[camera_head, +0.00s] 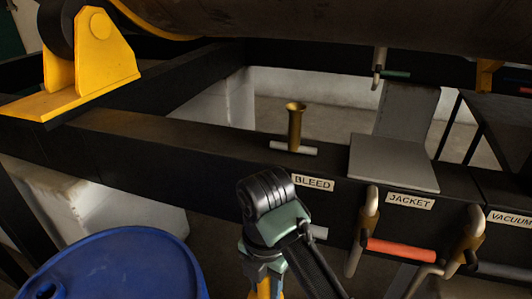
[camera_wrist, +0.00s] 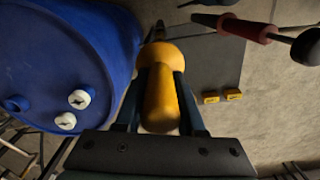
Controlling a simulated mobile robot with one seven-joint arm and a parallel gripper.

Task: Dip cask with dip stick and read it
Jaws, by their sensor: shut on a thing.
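My gripper (camera_wrist: 158,82) is shut on a yellow-orange handle with a rounded end (camera_wrist: 160,108), one dark finger on each side. A bit of the yellow handle (camera_head: 264,289) also shows below my wrist in the head view.
A black beam (camera_head: 150,138) crosses behind my arm, with a brass funnel (camera_head: 295,125) near the BLEED label and a grey plate (camera_head: 392,162). A red-handled valve (camera_head: 400,250) sits right of my arm. Two small yellow blocks (camera_wrist: 211,98) show in the wrist view.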

